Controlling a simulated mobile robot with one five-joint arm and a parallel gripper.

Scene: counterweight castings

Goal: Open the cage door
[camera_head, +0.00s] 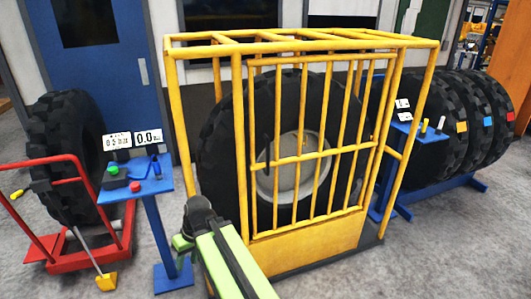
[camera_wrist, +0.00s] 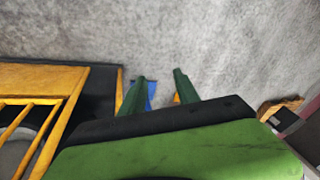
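The yellow cage (camera_head: 305,268) stands in the middle of the head view around a large tyre (camera_head: 222,135) with a grey hub. Its barred door (camera_head: 300,158) fills the front and looks closed; I cannot make out a latch. My gripper (camera_wrist: 158,76) has two dark green fingers spread apart with nothing held between them. In the head view my arm reaches up from below, just left of the cage's front; the fingertips are not clear there. In the wrist view the cage (camera_wrist: 40,78) is at the left, apart from the fingers.
A blue stand (camera_head: 160,225) with buttons and a display is left of the cage. A red trolley (camera_head: 70,258) with a tyre (camera_head: 65,125) is farther left. Several tyres (camera_head: 455,125) stand on a blue rack at the right. Grey floor (camera_head: 450,245) is clear at the front right.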

